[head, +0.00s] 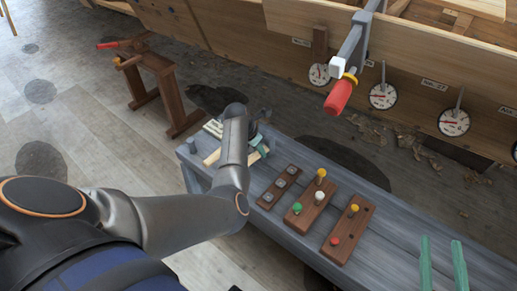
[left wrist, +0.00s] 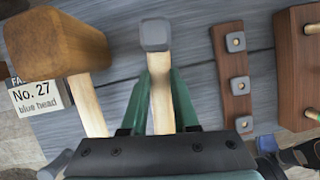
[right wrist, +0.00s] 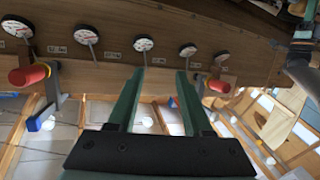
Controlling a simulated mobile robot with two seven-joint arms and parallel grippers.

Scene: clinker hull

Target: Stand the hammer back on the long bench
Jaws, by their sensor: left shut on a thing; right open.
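In the left wrist view the hammer has a small blue-grey head (left wrist: 155,36) and a pale wooden handle (left wrist: 161,95). The green fingers of my left gripper (left wrist: 158,105) are shut on the handle, with the head beyond the fingertips. In the head view my left gripper (head: 262,146) is at the left end of the long grey-blue bench (head: 400,228), largely hidden by my arm. I cannot tell whether the hammer touches the bench. My right gripper (right wrist: 157,95) is open and empty; its fingers also show at the lower right of the head view (head: 442,258).
A brown-headed mallet (left wrist: 55,42) and a "No. 27 blue head" card (left wrist: 35,97) are beside the hammer. Peg boards (head: 312,200) (head: 347,228) and a small board with grey squares (head: 278,188) occupy the bench. A red-handled clamp (head: 339,96) hangs on the hull.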

